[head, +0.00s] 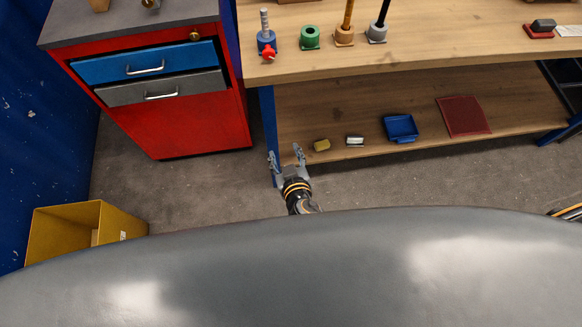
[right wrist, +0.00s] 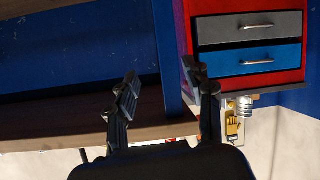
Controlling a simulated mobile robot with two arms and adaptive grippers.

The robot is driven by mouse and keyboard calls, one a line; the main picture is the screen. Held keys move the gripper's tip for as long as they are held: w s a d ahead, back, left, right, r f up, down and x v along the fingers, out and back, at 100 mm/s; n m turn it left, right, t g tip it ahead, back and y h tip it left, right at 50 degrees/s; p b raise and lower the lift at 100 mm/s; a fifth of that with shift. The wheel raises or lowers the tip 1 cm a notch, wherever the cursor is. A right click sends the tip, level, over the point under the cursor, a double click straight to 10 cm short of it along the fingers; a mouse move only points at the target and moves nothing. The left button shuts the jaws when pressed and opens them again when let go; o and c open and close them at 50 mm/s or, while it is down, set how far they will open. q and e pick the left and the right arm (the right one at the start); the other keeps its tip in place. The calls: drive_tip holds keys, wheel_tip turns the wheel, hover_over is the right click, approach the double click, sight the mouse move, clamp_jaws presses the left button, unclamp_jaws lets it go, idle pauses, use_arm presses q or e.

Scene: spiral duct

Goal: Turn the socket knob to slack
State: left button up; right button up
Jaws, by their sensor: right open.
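A blue socket (head: 267,38) stands upright at the left end of the wooden bench top, with a threaded metal post rising from it. A red knob (head: 268,53) sits on its front side; its exact angle is too small to read. My right gripper (head: 285,152) is open and empty, below and in front of the bench's left end, well apart from the knob. Its two spread fingers also show in the right wrist view (right wrist: 160,78), with nothing between them. The knob cannot be made out in the right wrist view. My left gripper is not in view.
Right of the blue socket stand a green socket (head: 310,38), a tan socket (head: 344,37) and a grey socket (head: 377,34). The lower shelf (head: 300,110) holds a blue tray (head: 401,127) and small blocks. A red cabinet (head: 190,123) stands left, a yellow bin (head: 60,232) lower left.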

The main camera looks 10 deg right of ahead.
drive_tip(key=shift+g, duration=0.7)
drive_tip(key=f, duration=0.1)
drive_tip(key=s+f, duration=0.1)
drive_tip(key=f, duration=0.1)
drive_tip(key=s+d+f, duration=0.1)
drive_tip(key=f, duration=0.1)
drive_tip(key=shift+s+d, duration=0.1)
drive_tip(key=shift+s, duration=0.05)
